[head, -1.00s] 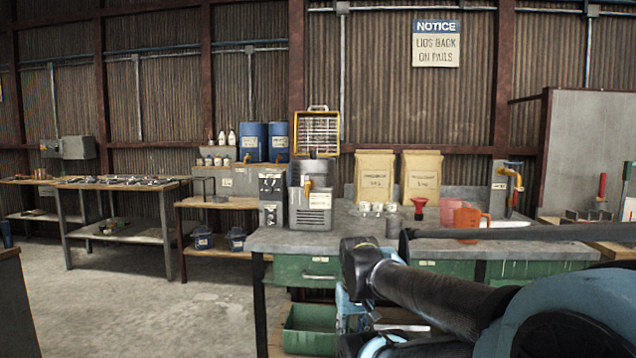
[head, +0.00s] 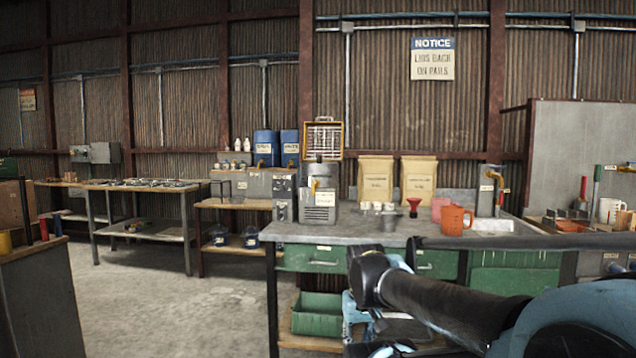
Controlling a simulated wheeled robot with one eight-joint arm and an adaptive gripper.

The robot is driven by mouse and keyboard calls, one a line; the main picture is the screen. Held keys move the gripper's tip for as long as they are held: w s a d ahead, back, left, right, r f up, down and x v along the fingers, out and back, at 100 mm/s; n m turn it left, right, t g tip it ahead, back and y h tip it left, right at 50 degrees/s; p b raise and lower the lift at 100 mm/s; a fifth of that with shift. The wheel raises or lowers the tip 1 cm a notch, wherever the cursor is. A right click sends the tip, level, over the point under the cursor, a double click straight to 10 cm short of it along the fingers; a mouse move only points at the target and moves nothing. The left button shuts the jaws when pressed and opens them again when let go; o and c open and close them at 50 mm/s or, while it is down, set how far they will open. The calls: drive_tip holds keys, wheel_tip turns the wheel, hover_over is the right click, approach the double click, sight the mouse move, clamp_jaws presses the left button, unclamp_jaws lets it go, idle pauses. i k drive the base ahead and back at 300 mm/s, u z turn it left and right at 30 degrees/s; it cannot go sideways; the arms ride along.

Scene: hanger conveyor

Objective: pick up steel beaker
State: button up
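A small grey metal cylinder, which looks like the steel beaker (head: 389,221), stands upright on the grey workbench top (head: 335,232). It is in the head view, left of a red funnel (head: 414,207) and in front of small pale cups (head: 371,206). My arm reaches in from the lower right, and its dark joint is in front of and below the beaker, apart from it. My gripper's fingers cannot be made out in this view.
An orange jug (head: 455,220) and a pink container (head: 438,209) stand right of the funnel. Two tan bags (head: 376,180) stand behind. A grey machine (head: 319,201) is at the left of the bench. Open concrete floor (head: 170,310) lies to the left.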

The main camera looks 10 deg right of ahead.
sight(388, 217)
drive_tip(key=z, duration=0.6)
drive_tip(key=i, duration=0.8)
drive_tip(key=z, duration=0.95)
